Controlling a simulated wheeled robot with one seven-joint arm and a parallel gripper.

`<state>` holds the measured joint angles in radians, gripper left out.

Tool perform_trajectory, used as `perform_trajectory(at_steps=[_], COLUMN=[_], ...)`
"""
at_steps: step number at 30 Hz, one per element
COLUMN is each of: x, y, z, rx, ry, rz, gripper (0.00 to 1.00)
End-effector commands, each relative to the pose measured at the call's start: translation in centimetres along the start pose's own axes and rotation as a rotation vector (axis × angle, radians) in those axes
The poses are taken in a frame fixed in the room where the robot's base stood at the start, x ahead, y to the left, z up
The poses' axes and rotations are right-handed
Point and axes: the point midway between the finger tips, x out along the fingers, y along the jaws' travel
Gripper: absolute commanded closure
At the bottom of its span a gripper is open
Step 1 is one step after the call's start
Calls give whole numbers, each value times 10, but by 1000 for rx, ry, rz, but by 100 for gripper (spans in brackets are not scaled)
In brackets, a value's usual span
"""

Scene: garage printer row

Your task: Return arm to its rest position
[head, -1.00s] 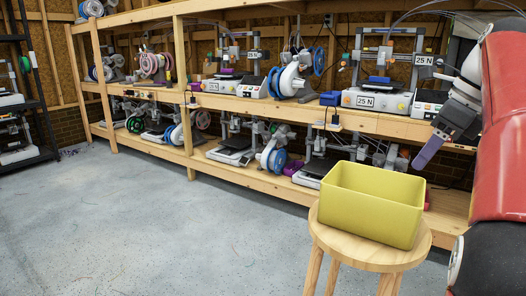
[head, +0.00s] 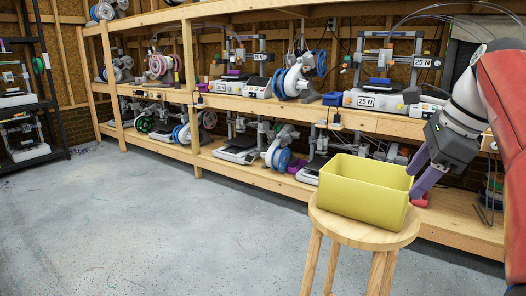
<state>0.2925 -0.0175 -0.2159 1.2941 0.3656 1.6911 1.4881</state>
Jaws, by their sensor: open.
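My gripper (head: 413,178) is at the right in the head view, at the end of my red and white arm. It points down and left, with its two purple fingers apart and nothing seen between them. The fingers are beside the right end of a yellow bin (head: 362,200); whether they touch it, I cannot tell. The bin stands upright on a round wooden stool (head: 345,230). Its inside floor is hidden from this angle.
A long wooden shelf unit (head: 390,124) with several printers and filament spools runs along the back wall. A black rack (head: 48,100) stands at the far left. The grey concrete floor (head: 150,220) is clear at the left and in front.

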Motion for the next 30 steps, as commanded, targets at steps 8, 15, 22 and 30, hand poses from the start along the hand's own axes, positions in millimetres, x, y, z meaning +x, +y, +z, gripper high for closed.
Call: perform_trajectory(at_steps=[8, 15, 22, 30], x=[47, 123, 178, 192], y=[67, 160, 220, 232], z=[17, 14, -2, -8], rx=[-549, -1313, -1838, -1971], ry=[56, 195, 315, 349], rz=[-38, -46, -19, -6], gripper=[47, 47, 47, 47])
